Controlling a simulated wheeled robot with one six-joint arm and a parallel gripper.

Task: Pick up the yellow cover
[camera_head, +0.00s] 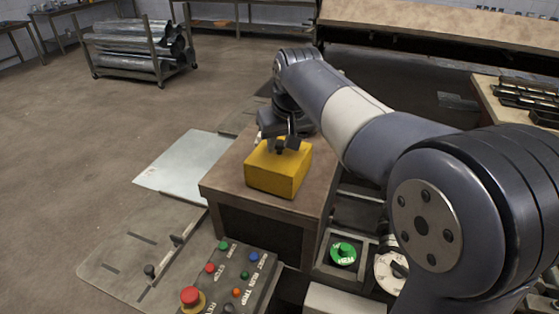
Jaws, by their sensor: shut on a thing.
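The yellow cover (276,172) is a box-shaped piece with a flat top. It sits on, or just above, the brown top of a small stand; I cannot tell which. My gripper (279,147) points down at the cover's top from behind and is shut on it near the top middle. The fingertips and the exact grip are small and partly dark. The cover's far side is partly hidden by my gripper.
A control panel (233,276) with several coloured buttons stands in front. A green knob (343,253) is to its right. The brown stand top (228,180) has bare room left of the cover. A metal sheet (184,165) lies left. A cart (140,50) with ducts stands far back.

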